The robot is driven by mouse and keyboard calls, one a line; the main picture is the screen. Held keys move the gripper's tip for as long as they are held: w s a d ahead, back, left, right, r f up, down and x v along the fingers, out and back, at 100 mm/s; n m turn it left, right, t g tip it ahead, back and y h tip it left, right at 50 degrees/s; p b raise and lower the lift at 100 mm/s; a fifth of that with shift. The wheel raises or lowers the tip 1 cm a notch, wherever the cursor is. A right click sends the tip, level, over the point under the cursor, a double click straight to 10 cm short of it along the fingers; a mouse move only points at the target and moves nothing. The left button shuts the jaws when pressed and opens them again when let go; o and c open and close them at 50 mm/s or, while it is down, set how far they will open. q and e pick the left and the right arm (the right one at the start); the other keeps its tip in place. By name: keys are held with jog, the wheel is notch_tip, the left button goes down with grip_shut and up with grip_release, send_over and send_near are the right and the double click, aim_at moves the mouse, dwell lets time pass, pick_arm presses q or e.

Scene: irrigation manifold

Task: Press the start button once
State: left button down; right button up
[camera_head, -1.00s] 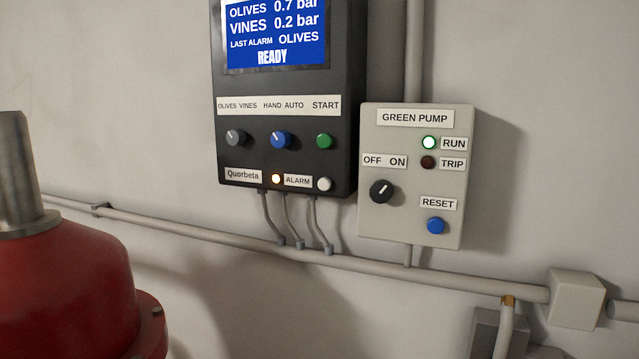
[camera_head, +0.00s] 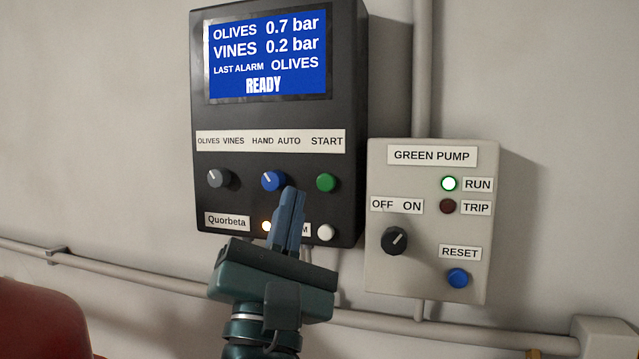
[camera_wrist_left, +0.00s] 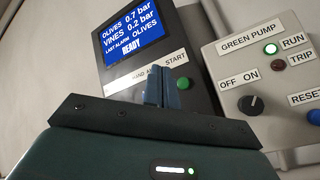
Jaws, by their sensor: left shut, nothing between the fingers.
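The green start button (camera_head: 326,182) sits at the right of the black controller (camera_head: 350,120), under the label START. It also shows in the left wrist view (camera_wrist_left: 183,83), just right of the fingers. My left gripper (camera_head: 291,192) is shut and empty, its fingers pointing up in front of the controller. The fingertips appear below and left of the start button, beside the blue HAND AUTO knob (camera_head: 273,181); I see no contact with the button. The screen (camera_head: 265,55) reads READY, with OLIVES 0.7 bar and VINES 0.2 bar. My right gripper is not in view.
A grey OLIVES VINES knob (camera_head: 218,179) and a white button (camera_head: 326,232) are on the controller. My gripper partly covers the ALARM label. The GREEN PUMP box (camera_head: 376,275) stands to the right, its RUN lamp (camera_head: 448,183) lit. A red object (camera_head: 38,318) is at lower left.

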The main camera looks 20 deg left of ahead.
aim_at(318, 195)
pick_arm(q)
jog(key=shift+d+r, duration=0.1)
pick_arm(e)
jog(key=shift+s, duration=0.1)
pick_arm(q)
jog(key=shift+w+d+b, duration=0.1)
jog(key=shift+w+b, duration=1.2)
jog(key=shift+w, duration=3.05)
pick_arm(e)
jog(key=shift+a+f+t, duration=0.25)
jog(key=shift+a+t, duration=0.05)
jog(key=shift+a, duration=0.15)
pick_arm(q)
jog(key=shift+w, duration=0.45)
